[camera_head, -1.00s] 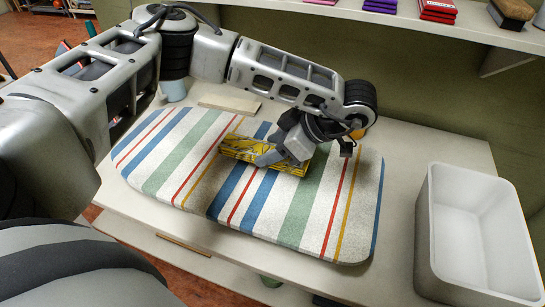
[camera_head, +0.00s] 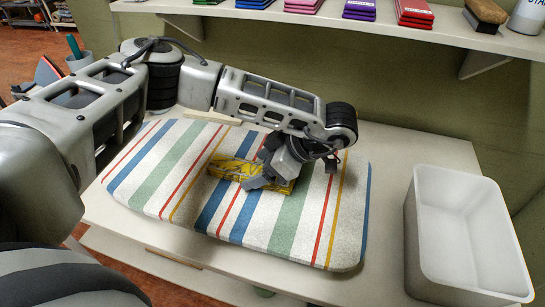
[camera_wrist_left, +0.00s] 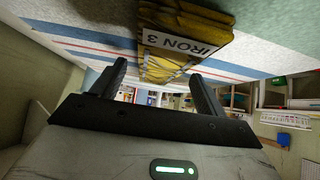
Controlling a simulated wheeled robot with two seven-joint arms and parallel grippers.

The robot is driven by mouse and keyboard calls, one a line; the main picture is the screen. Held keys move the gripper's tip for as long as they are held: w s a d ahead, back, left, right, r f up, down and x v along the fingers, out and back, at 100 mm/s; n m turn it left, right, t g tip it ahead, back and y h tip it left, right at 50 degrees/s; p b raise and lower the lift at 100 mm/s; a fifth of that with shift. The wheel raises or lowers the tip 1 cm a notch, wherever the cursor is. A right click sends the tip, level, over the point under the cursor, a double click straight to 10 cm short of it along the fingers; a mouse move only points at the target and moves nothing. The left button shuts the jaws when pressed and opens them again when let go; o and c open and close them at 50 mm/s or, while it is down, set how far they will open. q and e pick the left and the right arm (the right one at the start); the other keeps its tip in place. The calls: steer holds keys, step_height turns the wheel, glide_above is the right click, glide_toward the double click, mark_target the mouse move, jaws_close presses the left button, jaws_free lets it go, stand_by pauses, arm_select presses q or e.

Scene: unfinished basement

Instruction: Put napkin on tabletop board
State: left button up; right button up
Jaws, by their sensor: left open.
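The napkin is a yellow patterned folded bundle (camera_head: 228,168) lying on the striped tabletop board (camera_head: 308,222), near its middle. In the left wrist view, the napkin (camera_wrist_left: 184,15) carries a pale label reading "IRON 3". My left gripper (camera_head: 262,168) is low over the board at the napkin, and its fingers hide part of it. In the left wrist view, the open fingers of the left gripper (camera_wrist_left: 158,70) stand to either side of the napkin, with visible gaps. My right gripper is not in view.
An empty white bin (camera_head: 411,240) stands on the table (camera_head: 375,285) to the right of the board. A shelf (camera_head: 330,20) along the back wall holds coloured folded stacks, a brush (camera_head: 486,14) and a white container (camera_head: 527,16).

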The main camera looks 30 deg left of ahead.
arm_select(q)
steer(key=v, duration=1.1)
steer(key=shift+d+r, duration=0.2)
steer(key=shift+r, duration=0.05)
